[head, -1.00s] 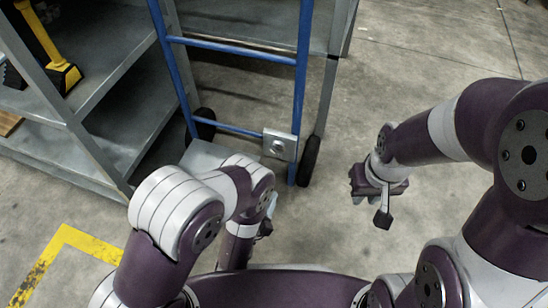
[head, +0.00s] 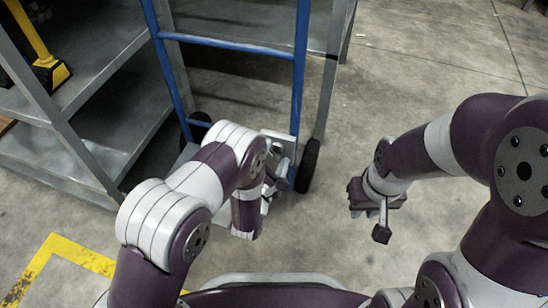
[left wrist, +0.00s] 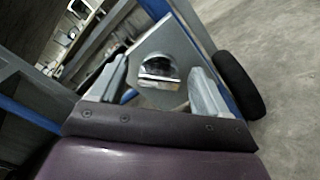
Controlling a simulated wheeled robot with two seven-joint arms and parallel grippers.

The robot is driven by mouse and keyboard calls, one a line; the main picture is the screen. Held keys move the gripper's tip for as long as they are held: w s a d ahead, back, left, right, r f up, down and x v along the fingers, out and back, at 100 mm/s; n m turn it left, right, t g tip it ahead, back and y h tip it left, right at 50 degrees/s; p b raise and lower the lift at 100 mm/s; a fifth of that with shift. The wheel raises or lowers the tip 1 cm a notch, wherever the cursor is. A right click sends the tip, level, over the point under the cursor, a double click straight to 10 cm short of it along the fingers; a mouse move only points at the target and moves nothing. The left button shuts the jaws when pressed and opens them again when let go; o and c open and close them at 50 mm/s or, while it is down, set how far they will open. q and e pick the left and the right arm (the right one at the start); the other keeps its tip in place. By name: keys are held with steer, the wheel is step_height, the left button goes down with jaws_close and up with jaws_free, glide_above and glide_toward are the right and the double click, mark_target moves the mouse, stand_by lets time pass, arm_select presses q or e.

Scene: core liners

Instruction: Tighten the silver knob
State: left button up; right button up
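The silver knob (left wrist: 158,68) sits on a grey metal plate (left wrist: 178,42) fixed to the blue hand truck. In the left wrist view the knob lies between and beyond the two spread fingers of my left gripper (left wrist: 160,90). No contact with it shows. In the head view my left gripper (head: 275,183) is at the plate (head: 284,143) on the hand truck's lower right, and the arm hides the knob. My right gripper (head: 382,215) hangs over bare floor to the right, away from the hand truck. Its fingers are too unclear to judge.
The blue hand truck (head: 299,75) stands upright with a black wheel (head: 308,165) just right of the plate. Grey metal shelving (head: 95,90) is on the left. Yellow floor tape (head: 80,255) lies at lower left. The concrete floor on the right is clear.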

arm_select(q)
steer(key=c, duration=0.9)
